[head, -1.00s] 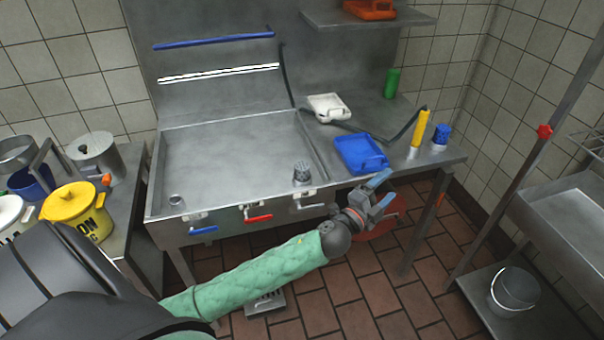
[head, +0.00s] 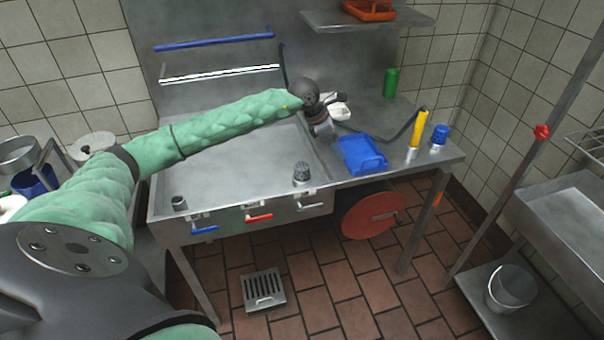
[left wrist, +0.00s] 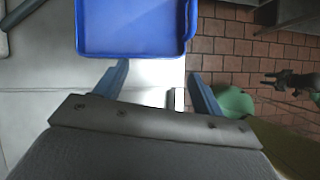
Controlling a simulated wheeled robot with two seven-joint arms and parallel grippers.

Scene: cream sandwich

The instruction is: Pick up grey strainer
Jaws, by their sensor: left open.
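My left gripper (head: 326,136) hangs fingers down above the right rim of the sink, left of the blue tray. In the left wrist view its two blue-grey fingers (left wrist: 158,88) are apart with nothing between them. A short grey slotted cylinder (head: 301,173) stands at the front right of the sink; a smaller grey one (head: 179,203) stands at the front left. I cannot tell for certain which is the grey strainer. Neither shows clearly in the wrist view. A dark, pronged shape at its right edge may be my right gripper; it is too small to read.
The blue tray (head: 362,155) lies on the counter beside the sink (head: 220,180); it shows ahead of the fingers (left wrist: 135,28). A red reel (head: 369,215) hangs below. A grate (head: 263,290) lies on the floor.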

